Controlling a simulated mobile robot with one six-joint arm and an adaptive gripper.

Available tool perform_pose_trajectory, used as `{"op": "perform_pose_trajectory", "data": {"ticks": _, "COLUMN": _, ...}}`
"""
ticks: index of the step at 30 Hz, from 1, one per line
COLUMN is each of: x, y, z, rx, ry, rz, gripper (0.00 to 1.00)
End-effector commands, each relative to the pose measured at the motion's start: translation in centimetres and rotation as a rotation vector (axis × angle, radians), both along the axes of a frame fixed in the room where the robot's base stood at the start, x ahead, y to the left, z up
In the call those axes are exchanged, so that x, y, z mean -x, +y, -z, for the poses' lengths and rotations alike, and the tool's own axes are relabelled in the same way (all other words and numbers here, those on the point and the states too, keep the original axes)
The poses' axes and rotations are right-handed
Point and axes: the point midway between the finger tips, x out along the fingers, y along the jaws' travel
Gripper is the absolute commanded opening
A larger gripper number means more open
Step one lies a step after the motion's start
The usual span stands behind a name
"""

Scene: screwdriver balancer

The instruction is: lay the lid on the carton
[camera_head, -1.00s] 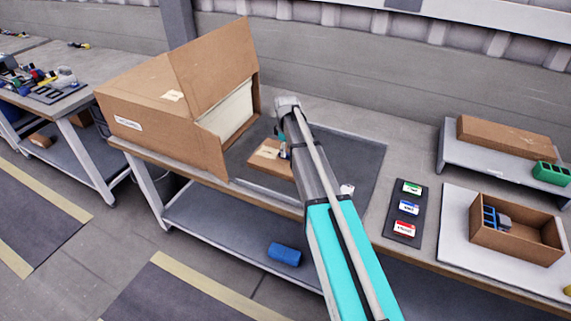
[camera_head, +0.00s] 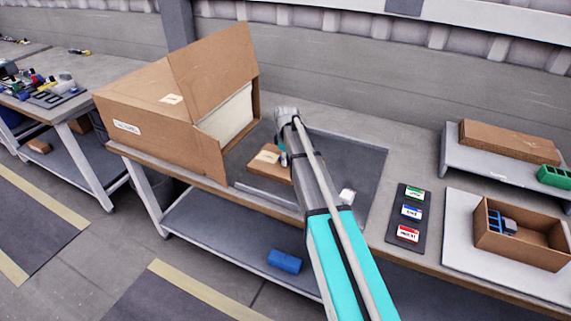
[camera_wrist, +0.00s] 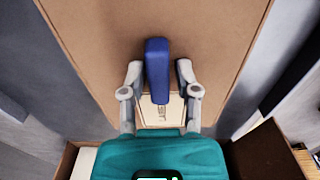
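A flat brown cardboard piece with a pale label, seemingly the lid (camera_head: 262,173), lies on the dark mat beside the large carton (camera_head: 130,98). That carton stands at the left with its flap raised and a pale inside showing. My gripper (camera_head: 284,158) is low over the flat piece, and my arm partly hides it. In the wrist view a blue upright grip (camera_wrist: 157,70) stands between my fingers (camera_wrist: 159,76) above a broad brown panel (camera_wrist: 95,35). Narrow brown gaps show on both sides of the grip, so the fingers look open around it.
A small open carton (camera_head: 481,241) with a blue item inside stands on a white board at the right. A brown slab (camera_head: 510,140) and a green bin (camera_head: 555,176) sit on the raised shelf. A dark label strip (camera_head: 407,220) lies between. A blue cylinder (camera_head: 284,261) is on the lower shelf.

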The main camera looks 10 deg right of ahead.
Motion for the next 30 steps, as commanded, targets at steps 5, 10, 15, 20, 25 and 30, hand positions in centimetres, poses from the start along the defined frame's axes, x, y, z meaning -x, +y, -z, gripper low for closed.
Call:
{"op": "perform_pose_trajectory", "data": {"ticks": 5, "x": 0.0, "y": 0.0, "z": 0.0, "rx": 0.000, "ry": 0.000, "rz": 0.000, "gripper": 0.00}}
{"op": "perform_pose_trajectory", "data": {"ticks": 10, "x": 0.0, "y": 0.0, "z": 0.0, "rx": -0.001, "ry": 0.001, "rz": 0.000, "gripper": 0.00}}
{"op": "perform_pose_trajectory", "data": {"ticks": 15, "x": 0.0, "y": 0.0, "z": -0.2, "rx": -0.001, "ry": 0.001, "rz": 0.000, "gripper": 0.00}}
{"op": "perform_pose_trajectory", "data": {"ticks": 20, "x": 0.0, "y": 0.0, "z": -1.0, "rx": -0.001, "ry": 0.001, "rz": 0.000, "gripper": 0.00}}
{"op": "perform_pose_trajectory", "data": {"ticks": 25, "x": 0.0, "y": 0.0, "z": -2.0, "rx": 0.000, "ry": 0.000, "rz": 0.000, "gripper": 0.00}}
{"op": "perform_pose_trajectory", "data": {"ticks": 30, "x": 0.0, "y": 0.0, "z": -3.0, "rx": 0.000, "ry": 0.000, "rz": 0.000, "gripper": 0.00}}
